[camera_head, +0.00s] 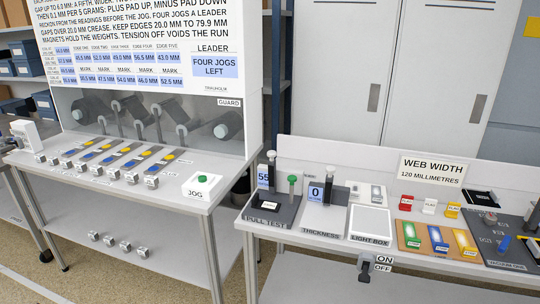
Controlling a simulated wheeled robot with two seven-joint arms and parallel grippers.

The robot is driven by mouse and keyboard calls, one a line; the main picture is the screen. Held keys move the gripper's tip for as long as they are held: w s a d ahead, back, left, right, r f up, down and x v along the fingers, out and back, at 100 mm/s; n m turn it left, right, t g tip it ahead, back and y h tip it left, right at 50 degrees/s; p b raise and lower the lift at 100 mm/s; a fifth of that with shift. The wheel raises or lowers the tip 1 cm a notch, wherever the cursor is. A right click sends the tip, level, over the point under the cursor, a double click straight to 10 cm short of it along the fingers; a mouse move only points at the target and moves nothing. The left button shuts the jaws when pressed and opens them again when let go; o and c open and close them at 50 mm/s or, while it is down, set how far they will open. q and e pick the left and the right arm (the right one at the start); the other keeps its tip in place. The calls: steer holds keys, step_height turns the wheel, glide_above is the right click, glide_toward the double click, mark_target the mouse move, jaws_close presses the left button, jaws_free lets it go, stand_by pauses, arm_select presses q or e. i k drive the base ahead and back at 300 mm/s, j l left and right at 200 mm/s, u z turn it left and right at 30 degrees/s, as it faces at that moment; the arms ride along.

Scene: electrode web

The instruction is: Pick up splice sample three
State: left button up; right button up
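Three coloured strips lie side by side on the right bench: a green one with a pale patch (410,235), a blue one with a pale patch (437,239) and a yellow one with a pale patch (464,243). They look like splice samples, but no readable number shows which is sample three. Neither of my grippers is in view.
The right bench carries a pull tester (272,210), thickness gauge (322,218), light box (370,225) and dark vacuum plate (510,252). An ON/OFF lever (367,268) sticks out in front. The left bench holds a roller machine and a green JOG button (202,179).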

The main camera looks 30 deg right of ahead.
mark_target(264, 205)
steer(key=i+l, duration=0.2)
steer(key=i, duration=0.25)
steer(key=i+l, duration=0.25)
steer(key=i, duration=0.15)
steer(key=z, duration=1.6)
